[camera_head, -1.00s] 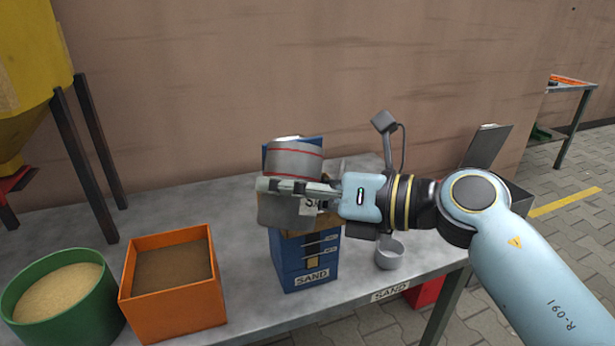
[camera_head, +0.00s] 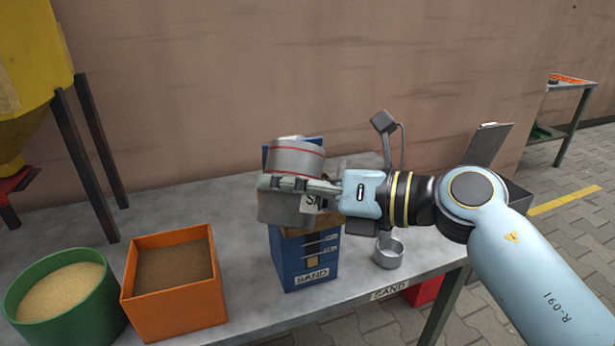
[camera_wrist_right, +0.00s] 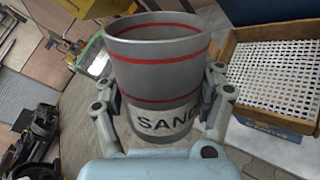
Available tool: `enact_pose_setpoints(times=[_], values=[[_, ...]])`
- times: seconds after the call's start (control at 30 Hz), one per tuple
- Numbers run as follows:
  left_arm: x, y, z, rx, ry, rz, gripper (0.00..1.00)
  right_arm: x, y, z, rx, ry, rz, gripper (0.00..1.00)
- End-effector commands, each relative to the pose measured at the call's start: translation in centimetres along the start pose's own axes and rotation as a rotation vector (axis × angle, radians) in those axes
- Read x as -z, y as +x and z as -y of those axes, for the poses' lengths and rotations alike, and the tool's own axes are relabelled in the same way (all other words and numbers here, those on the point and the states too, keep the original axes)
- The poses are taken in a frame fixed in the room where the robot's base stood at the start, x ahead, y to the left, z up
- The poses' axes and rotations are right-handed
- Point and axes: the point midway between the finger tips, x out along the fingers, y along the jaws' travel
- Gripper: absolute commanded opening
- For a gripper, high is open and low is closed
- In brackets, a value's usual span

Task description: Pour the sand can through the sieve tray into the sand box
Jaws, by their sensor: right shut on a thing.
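My right gripper (camera_head: 300,186) is shut around the sand can (camera_head: 296,158), a grey can with red bands and a white label. It holds the can above the blue sand box (camera_head: 290,262), which bears a SAND label on its front. In the right wrist view the can (camera_wrist_right: 160,75) sits between the fingers (camera_wrist_right: 160,100), its open rim away from the wrist; no sand shows inside. The sieve tray (camera_wrist_right: 280,75), a white mesh in a brown frame, shows right of the can, apart from it. In the head view the can mostly hides the tray. My left gripper is out of view.
An orange box (camera_head: 180,309) of brown material and a green tub (camera_head: 83,314) of pale sand stand at the left. A small grey cup (camera_head: 388,258) stands right of the sand box. A yellow hopper (camera_head: 35,60) on dark legs is far left. The grey table (camera_head: 235,215) has free room behind.

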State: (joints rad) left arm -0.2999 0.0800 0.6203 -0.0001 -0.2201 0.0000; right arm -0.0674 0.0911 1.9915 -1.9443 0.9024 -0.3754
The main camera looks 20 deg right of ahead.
Motion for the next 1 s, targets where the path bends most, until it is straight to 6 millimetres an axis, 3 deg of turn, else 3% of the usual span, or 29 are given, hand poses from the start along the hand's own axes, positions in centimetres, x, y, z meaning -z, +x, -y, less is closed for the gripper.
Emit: enact_pose_setpoints(times=[1.0], values=[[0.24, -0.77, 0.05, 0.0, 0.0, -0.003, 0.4, -0.34, -0.03, -0.15, -0.001, 0.058, -0.015, 0.34]])
